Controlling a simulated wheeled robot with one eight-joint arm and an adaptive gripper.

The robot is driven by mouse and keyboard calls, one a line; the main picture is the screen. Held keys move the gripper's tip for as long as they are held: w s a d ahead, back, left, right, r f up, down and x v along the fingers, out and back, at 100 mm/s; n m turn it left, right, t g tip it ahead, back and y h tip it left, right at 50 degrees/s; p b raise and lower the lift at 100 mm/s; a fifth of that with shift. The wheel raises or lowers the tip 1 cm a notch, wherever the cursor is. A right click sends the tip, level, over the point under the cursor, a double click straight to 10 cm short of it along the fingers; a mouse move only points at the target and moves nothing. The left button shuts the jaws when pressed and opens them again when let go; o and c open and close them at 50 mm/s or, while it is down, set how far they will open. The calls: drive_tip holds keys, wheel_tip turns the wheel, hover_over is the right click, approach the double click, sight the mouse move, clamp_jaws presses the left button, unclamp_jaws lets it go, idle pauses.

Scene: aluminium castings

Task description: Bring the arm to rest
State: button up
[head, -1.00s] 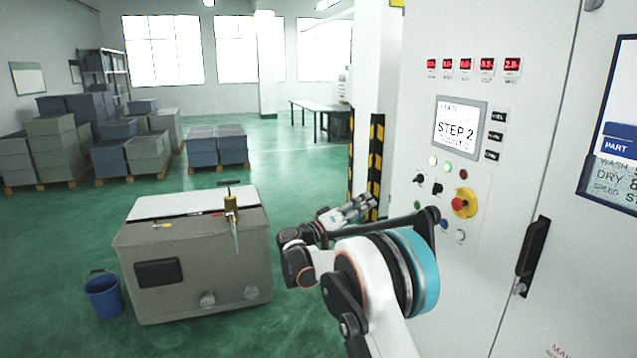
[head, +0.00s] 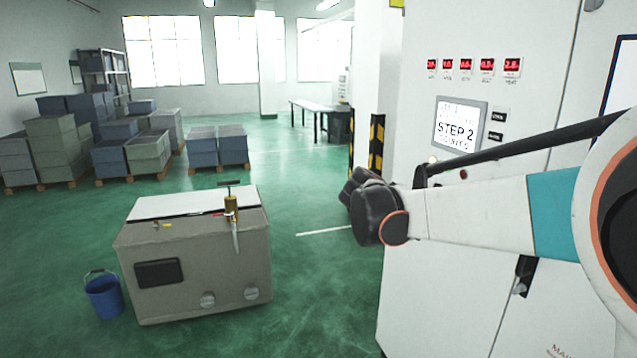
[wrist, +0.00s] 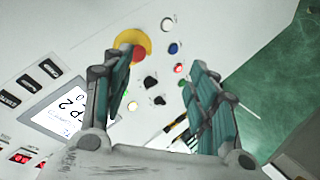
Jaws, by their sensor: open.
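In the wrist view my gripper (wrist: 160,100) is open, its two teal-padded fingers spread apart with nothing between them. Behind the fingers is the white machine's control panel (wrist: 145,40), with a red emergency button on a yellow collar (wrist: 133,42), small round buttons and black knobs. In the head view my arm reaches in from the right, in front of the machine cabinet (head: 480,310), and hides most of its buttons. My gripper's fingers cannot be made out in the head view. The panel's screen (head: 459,127) reads "STEP 2".
A grey box-shaped unit (head: 210,288) with a brass-coloured tool (head: 231,204) on top stands on the green floor. A blue bucket (head: 104,297) is beside it. A yellow-black striped post (head: 377,140) stands near the cabinet. Stacked crates (head: 148,152) are at the back left.

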drive_tip(key=s+f+g+y, duration=0.1)
drive_tip(key=s+y, duration=0.1)
drive_tip(key=s, duration=0.7)
drive_tip(key=s+f+y, duration=0.2)
drive_tip(key=s+y, duration=0.1)
drive_tip(key=s, duration=0.6)
drive_tip(key=s+a+f+y, duration=0.2)
drive_tip(key=s+f, duration=0.2)
drive_tip(key=s, duration=0.4)
drive_tip(key=s+a+f+y, duration=0.2)
drive_tip(key=s+a+f, duration=0.1)
drive_tip(key=s, duration=0.6)
drive_tip(key=shift+s+a+f+t+y, duration=0.15)
drive_tip(key=shift+s+f+t+y, duration=0.15)
drive_tip(key=shift+f+y, duration=0.1)
